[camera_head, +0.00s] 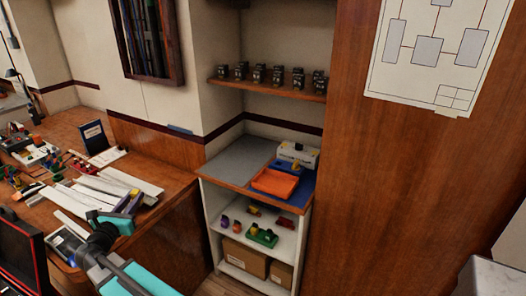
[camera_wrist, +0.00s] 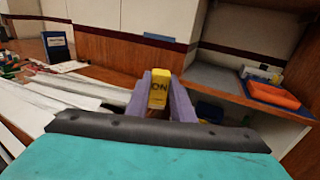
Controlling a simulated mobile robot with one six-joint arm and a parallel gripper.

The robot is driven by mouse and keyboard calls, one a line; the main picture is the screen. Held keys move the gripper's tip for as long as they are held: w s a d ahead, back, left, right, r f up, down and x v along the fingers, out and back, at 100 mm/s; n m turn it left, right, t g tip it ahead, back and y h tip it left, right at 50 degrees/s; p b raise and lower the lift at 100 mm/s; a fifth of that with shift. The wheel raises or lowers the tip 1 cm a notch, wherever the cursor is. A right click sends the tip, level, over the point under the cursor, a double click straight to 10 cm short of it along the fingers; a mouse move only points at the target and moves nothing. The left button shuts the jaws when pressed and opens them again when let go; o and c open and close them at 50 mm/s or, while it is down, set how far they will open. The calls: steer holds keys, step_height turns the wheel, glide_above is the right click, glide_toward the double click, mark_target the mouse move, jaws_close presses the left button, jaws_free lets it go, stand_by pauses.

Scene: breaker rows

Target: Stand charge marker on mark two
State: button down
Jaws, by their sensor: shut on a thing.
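My gripper (camera_wrist: 160,92) has purple-grey fingers shut on a small yellow block (camera_wrist: 158,88) with dark lettering that looks like "ON"; I take it for the charge marker. The block is held upright between the fingertips. In the head view, my gripper (camera_head: 130,202) is over the papers on the left desk, with the block barely showing. I cannot make out a mark two in either view.
To the right, a cabinet top (camera_head: 236,162) holds an orange tray (camera_head: 274,183) on a blue mat and a white box (camera_head: 299,153). Its grey left part is bare. A green tray (camera_head: 262,236) sits on the shelf below. Black items (camera_head: 258,74) line an upper shelf. The desk (camera_head: 165,178) is cluttered.

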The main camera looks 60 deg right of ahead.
steer(key=s+d+r+m+g, duration=0.1)
steer(key=s+d+g, duration=0.1)
steer(key=d, duration=1.5)
steer(key=s+d+r+m+g, duration=0.1)
steer(key=s+d, duration=0.6)
steer(key=d, duration=0.5)
steer(key=s+d+r+m+g+h+b, duration=0.1)
steer(key=s+d+r+g, duration=0.1)
steer(key=s+d, duration=0.5)
steer(key=s+d+r+m+g+h, duration=0.1)
steer(key=s+d, duration=0.6)
steer(key=d, duration=1.1)
steer(key=shift+s+d+r+m+g, duration=0.3)
steer(key=shift+s+r+g, duration=0.15)
steer(key=shift+r, duration=0.25)
steer(key=s+d+p, duration=0.1)
steer(key=s+d, duration=0.3)
steer(key=s+d+f+p, duration=0.1)
steer(key=s+d, duration=0.4)
steer(key=s+d+f+p, duration=0.1)
steer(key=s+d+p, duration=0.1)
steer(key=s+d, duration=0.2)
steer(key=shift+s+d+f, duration=0.15)
steer(key=shift+s, duration=0.55)
steer(key=shift+f, duration=0.4)
